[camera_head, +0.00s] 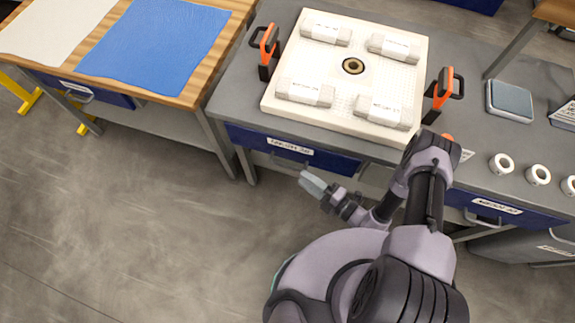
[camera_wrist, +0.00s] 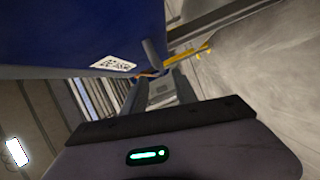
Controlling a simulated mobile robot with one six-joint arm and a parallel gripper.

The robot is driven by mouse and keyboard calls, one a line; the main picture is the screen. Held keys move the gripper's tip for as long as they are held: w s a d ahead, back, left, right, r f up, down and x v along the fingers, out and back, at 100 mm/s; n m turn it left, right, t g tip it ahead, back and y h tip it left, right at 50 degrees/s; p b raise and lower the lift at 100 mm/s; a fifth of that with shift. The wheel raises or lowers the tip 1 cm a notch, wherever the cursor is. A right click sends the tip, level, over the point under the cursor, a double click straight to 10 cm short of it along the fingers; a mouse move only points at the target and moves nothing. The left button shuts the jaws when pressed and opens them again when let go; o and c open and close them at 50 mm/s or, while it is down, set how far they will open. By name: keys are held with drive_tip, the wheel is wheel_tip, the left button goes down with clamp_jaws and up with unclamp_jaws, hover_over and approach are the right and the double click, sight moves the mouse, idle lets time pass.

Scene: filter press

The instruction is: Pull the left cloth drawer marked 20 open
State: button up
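A blue drawer front (camera_head: 330,160) with a white label (camera_head: 290,146) sits under the left part of the grey bench and looks shut. The label's number is too small to read surely. A grey bar handle (camera_head: 287,164) hangs below the label. My gripper (camera_head: 312,183) is just below and right of that handle, in front of the drawer. In the wrist view my gripper (camera_wrist: 157,85) shows two fingers apart, with nothing clearly held between them. A blue drawer face with a white label (camera_wrist: 114,63) is close ahead, and a grey bar (camera_wrist: 153,52) shows beyond the fingers.
A white filter plate (camera_head: 352,67) with rolls on it and orange-black handles lies on the bench. Another blue drawer (camera_head: 535,217) with a label is at right. A wooden table (camera_head: 105,25) holds blue cloth (camera_head: 155,45) at left. The floor (camera_head: 130,220) at front left is clear.

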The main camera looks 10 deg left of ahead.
sight(288, 166)
drive_tip(key=b+x, duration=0.1)
drive_tip(key=x, duration=0.7)
drive_tip(key=shift+w+a, duration=0.1)
drive_tip(key=shift+a, duration=0.05)
drive_tip(key=shift+c, duration=0.4)
clamp_jaws()
idle(0.7)
